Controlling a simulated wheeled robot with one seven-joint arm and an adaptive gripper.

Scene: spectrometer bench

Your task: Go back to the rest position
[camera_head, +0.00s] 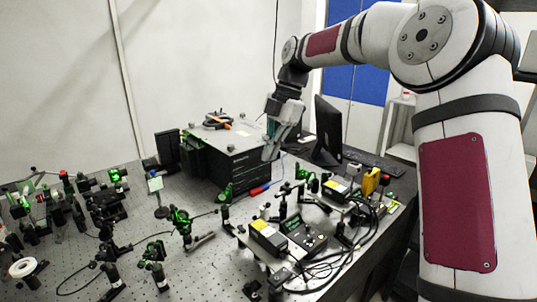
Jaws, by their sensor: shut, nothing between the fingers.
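My gripper (271,150) hangs at the end of my arm, pointing down, in the middle of the head view. It is shut with nothing visible between its fingers. In the picture it overlaps the right front edge of a black box-shaped instrument (238,170). I cannot tell the exact gap between them. My arm reaches in from the right and bends down over the bench.
The perforated optical bench (200,262) carries several green-lit optical mounts (182,222) at left and centre. A monitor (326,130) stands right of my gripper. Small control boxes (306,235) and loose cables crowd the front right. An orange-and-black tool (218,118) lies on the instrument.

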